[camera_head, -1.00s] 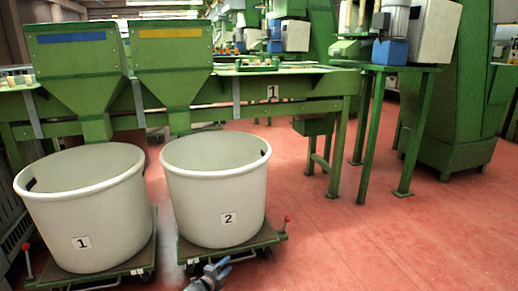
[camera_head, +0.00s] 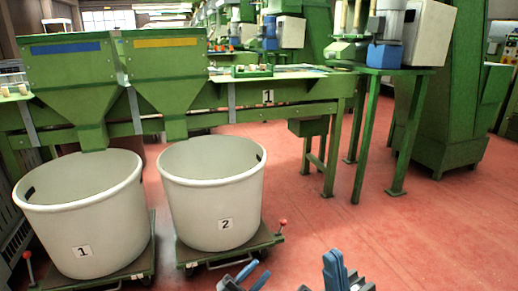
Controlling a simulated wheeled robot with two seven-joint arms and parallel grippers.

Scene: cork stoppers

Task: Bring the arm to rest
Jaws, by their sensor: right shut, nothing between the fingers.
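My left gripper (camera_head: 247,275) shows at the bottom edge, just in front of the cart under bin 2. Its two blue fingers stand apart with nothing seen between them. My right gripper (camera_head: 335,268) is at the bottom edge further right, over the red floor. Its blue fingers are together and hold nothing. Most of both arms is cut off by the lower edge of the picture.
White bins 1 (camera_head: 84,225) and 2 (camera_head: 213,205) stand on wheeled carts under green hoppers. A red-knobbed cart handle (camera_head: 282,224) is near my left gripper. A green table (camera_head: 300,88) is behind. Red floor (camera_head: 420,240) is clear at right.

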